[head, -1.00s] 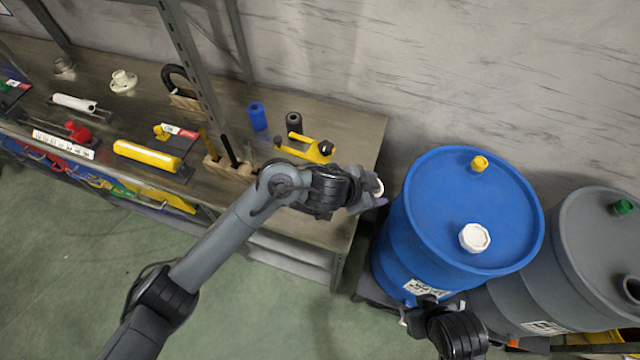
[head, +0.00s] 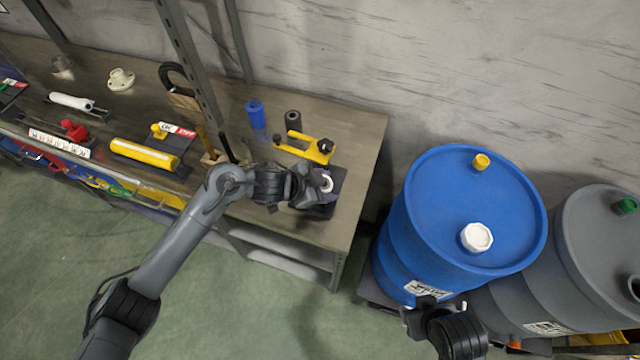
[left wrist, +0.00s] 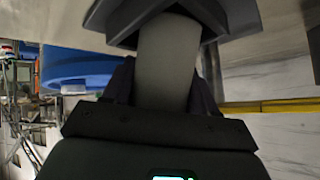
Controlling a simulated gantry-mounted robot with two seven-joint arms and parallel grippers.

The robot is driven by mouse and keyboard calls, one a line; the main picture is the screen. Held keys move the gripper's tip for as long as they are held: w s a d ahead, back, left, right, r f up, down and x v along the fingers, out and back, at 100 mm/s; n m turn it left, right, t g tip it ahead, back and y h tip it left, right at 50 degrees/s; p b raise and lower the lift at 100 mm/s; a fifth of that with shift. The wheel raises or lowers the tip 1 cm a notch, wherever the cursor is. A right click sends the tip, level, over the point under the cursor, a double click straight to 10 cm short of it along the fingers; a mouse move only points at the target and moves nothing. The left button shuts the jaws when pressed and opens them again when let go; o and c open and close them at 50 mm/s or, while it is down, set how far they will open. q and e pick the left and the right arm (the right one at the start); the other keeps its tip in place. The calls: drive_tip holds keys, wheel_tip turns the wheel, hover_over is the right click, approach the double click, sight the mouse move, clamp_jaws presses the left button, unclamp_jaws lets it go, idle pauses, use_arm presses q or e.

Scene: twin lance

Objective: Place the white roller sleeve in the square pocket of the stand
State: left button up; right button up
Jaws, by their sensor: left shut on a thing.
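The white roller sleeve (head: 327,184) is upright in my left gripper (head: 318,186), over the right end of the bench. Only its pale round top shows in the head view. In the left wrist view the sleeve (left wrist: 168,65) is a pale cylinder between the fingers. Its far end meets the dark stand (left wrist: 125,18), whose edges show on both sides of it. The stand's dark plate (head: 338,177) shows partly behind the gripper in the head view. I cannot tell how deep the sleeve sits in the pocket. My right gripper (head: 434,304) is low, beside the blue drum.
A yellow and black tool (head: 308,148), a blue roller (head: 256,114) and a dark roller (head: 293,120) stand behind the gripper. A metal post (head: 190,65) rises to the left. A blue drum (head: 470,215) stands right of the bench.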

use_arm(q)
drive_tip(key=shift+a+n+h, duration=0.25)
drive_tip(key=shift+n+h, duration=0.05)
drive_tip(key=shift+h, duration=0.3)
drive_tip(key=shift+w+a+r+n+g+h+b, duration=0.2)
drive_tip(key=shift+a+n+g+h+b, duration=0.15)
drive_tip(key=shift+h, duration=0.65)
drive_tip(key=shift+f, duration=0.15)
drive_tip(key=shift+f, duration=0.15)
drive_tip(key=o, duration=1.1)
drive_tip(key=shift+o, duration=0.2)
